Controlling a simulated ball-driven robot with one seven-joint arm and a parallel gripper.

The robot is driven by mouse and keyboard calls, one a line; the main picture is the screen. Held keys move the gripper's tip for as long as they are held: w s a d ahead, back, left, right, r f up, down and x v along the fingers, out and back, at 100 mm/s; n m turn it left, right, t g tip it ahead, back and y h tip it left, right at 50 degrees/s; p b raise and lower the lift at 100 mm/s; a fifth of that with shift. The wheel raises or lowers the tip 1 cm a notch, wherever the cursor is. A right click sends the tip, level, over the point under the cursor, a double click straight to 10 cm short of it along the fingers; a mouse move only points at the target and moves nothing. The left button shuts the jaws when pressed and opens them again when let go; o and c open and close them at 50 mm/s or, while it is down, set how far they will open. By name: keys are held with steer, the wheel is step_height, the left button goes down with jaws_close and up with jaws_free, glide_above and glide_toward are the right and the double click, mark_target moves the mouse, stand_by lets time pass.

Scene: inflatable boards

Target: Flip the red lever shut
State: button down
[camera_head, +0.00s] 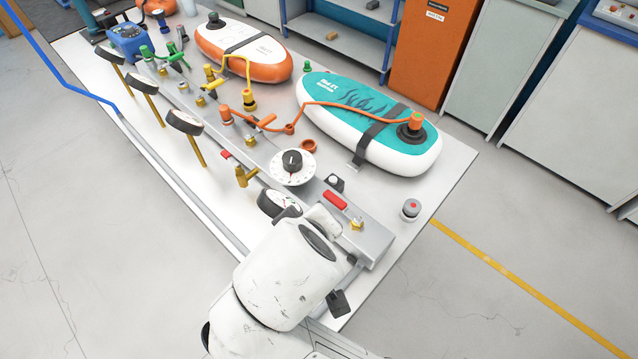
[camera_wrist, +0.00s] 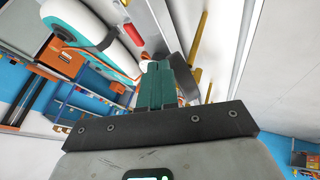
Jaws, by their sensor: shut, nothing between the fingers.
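A red lever (camera_head: 335,200) lies on the grey metal box (camera_head: 372,240) near the front end of the table, just right of the white dial. A smaller red handle (camera_head: 226,154) shows farther back along the pipe. In the wrist view a red piece (camera_wrist: 132,35) shows beyond and left of the fingertips; I cannot tell which of the two it is. My gripper (camera_wrist: 158,66) is shut and empty, its green fingers together and apart from the red piece. In the head view my white arm covers the gripper, so its distance to the lever is hidden.
A white dial with a black knob (camera_head: 292,163) and several gauges on brass posts (camera_head: 186,122) stand along the pipe. A teal board (camera_head: 365,120) and an orange board (camera_head: 243,50) lie behind, with an orange hose (camera_head: 345,106). A red-topped button (camera_head: 411,209) stands at the right edge.

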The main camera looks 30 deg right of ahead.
mark_target(343, 207)
steer(key=shift+w+d+f+p, duration=0.25)
steer(key=shift+w+d+f, duration=0.75)
steer(key=shift+d+f, duration=0.3)
steer(key=shift+w+d+f+p, duration=0.25)
steer(key=shift+w+d+f, duration=0.8)
steer(key=shift+f, duration=0.3)
steer(key=shift+w+d+f+p, duration=0.25)
steer(key=shift+w+d+f, duration=0.75)
steer(key=shift+d+f, duration=0.3)
steer(key=shift+a, duration=0.1)
